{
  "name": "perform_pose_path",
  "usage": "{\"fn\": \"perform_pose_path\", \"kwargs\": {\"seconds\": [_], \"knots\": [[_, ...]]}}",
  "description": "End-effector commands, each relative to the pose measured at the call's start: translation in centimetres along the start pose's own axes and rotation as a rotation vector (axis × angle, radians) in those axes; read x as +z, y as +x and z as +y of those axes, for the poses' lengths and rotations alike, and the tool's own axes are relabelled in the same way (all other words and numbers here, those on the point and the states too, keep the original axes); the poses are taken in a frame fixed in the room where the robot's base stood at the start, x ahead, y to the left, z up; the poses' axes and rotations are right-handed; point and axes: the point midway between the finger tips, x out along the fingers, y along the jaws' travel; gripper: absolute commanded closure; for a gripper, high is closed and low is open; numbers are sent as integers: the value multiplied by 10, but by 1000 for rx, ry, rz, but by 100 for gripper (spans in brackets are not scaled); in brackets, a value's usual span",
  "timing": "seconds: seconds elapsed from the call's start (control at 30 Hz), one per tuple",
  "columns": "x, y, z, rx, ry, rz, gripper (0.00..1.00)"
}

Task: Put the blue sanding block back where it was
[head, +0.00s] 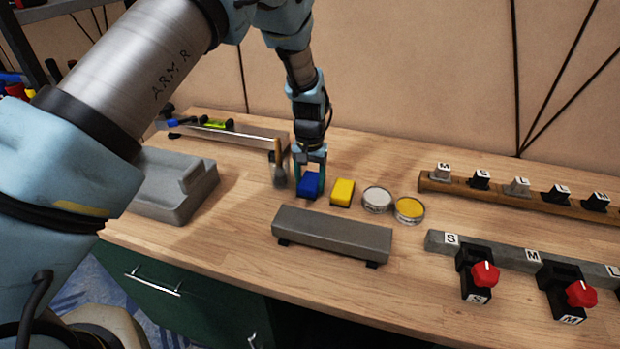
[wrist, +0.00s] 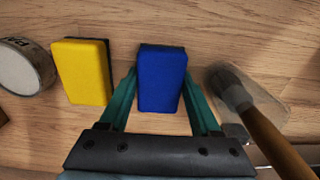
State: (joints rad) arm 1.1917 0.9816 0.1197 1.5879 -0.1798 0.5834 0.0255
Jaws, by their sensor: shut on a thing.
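The blue sanding block (head: 309,184) is at the table's middle, between a brush and a yellow block in the head view. My gripper (head: 311,168) points down over it and is shut on it. In the wrist view the blue block (wrist: 161,78) sits between the two teal fingers (wrist: 160,100), one on each side. It appears at or very near the tabletop; whether it touches the wood I cannot tell.
The yellow block (head: 343,192) stands close to the right, then two round tins (head: 377,199). A brush (head: 278,168) is close on the left. A grey raised bar (head: 332,234) lies in front. A grey stepped block (head: 172,185) is further left.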

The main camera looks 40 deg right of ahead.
Motion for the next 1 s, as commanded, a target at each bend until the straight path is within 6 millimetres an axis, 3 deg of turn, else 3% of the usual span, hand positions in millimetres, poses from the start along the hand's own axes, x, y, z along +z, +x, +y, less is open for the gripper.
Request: {"fn": "perform_pose_path", "kwargs": {"seconds": [0.37, 0.4, 0.6, 1.0], "knots": [[0, 5, 0, 0, 0, 1, 96], [0, 4, 0, 0, 0, 1, 31], [0, 4, 0, 0, 0, 1, 9], [-1, -4, 0, 1, 0, 3, 6]]}}
